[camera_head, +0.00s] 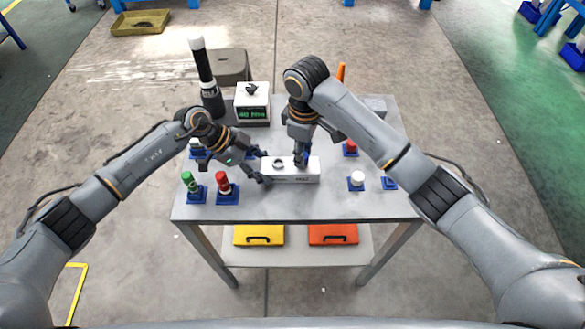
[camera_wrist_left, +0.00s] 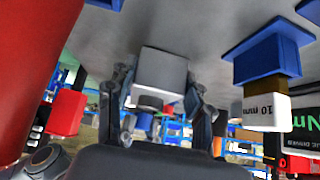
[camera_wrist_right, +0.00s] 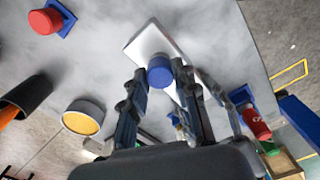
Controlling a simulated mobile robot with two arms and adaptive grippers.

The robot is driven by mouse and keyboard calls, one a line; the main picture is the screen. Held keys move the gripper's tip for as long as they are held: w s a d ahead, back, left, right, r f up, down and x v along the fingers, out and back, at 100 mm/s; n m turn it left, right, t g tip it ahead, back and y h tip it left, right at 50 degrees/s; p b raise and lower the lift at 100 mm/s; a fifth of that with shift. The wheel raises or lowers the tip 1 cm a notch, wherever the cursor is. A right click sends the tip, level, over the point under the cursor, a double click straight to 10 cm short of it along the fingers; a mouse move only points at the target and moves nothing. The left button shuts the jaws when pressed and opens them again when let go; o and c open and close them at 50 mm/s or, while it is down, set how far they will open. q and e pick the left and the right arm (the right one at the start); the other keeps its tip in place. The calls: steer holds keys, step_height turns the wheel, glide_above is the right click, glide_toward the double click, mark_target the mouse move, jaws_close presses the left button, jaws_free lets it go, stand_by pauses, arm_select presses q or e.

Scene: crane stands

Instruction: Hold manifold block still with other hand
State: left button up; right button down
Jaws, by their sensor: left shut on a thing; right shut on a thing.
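The manifold block (camera_head: 295,179) is a pale rectangular block near the middle of the table, with a round port on its top. My left gripper (camera_head: 264,167) is shut on its left end, one finger on each side; the left wrist view shows the block (camera_wrist_left: 164,65) between the fingers. My right gripper (camera_head: 302,156) points down at the right part of the block's top. It is shut on a blue round fitting (camera_wrist_right: 160,72), which stands at the block's top in the right wrist view. Whether the fitting is seated is hidden.
Green-topped (camera_head: 188,182) and red-topped (camera_head: 223,184) parts stand in blue holders at front left. A white-topped part (camera_head: 356,179) and a red one (camera_head: 350,146) stand right. A torque display (camera_head: 252,108) and a tall black tool (camera_head: 205,75) are at the back. The front edge is clear.

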steer(key=n, duration=0.4)
steer(key=shift+w+r, duration=0.1)
steer(key=shift+n, duration=0.5)
steer(key=n, duration=0.4)
steer(key=n, duration=0.3)
steer(key=shift+r+n, duration=0.1)
steer(key=shift+n, duration=1.1)
